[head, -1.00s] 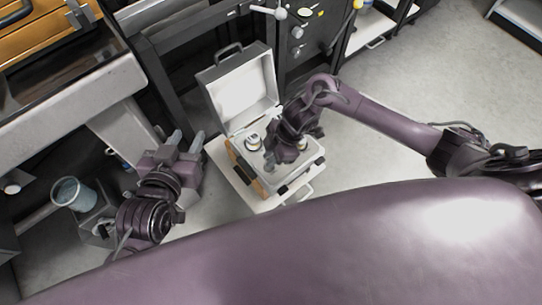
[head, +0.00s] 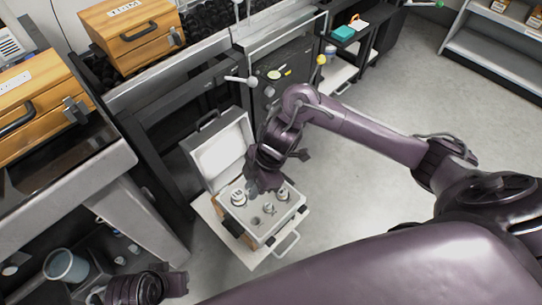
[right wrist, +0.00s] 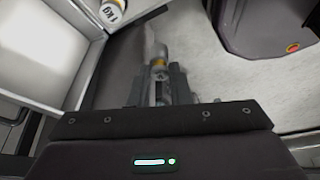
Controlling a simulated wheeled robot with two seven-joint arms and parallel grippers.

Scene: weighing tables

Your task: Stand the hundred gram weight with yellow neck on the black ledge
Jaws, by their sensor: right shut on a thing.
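My right gripper (head: 262,188) is over the open weight box (head: 262,236), with the arm reaching in from the right. In the right wrist view the right gripper (right wrist: 160,88) is shut on a grey metal weight with a yellow neck band (right wrist: 158,64). The weight sits between the fingers, and its lower part is hidden by them. In the head view the gripper hides it. I cannot single out the black ledge with certainty.
Other weights (head: 239,196) stand in the box, and its light lid (head: 219,152) is raised behind. A black cabinet with knobs (head: 286,86) stands beyond. A grey cup (head: 66,266) is at lower left. Wooden cases (head: 135,32) sit on the upper left. Open floor lies at right.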

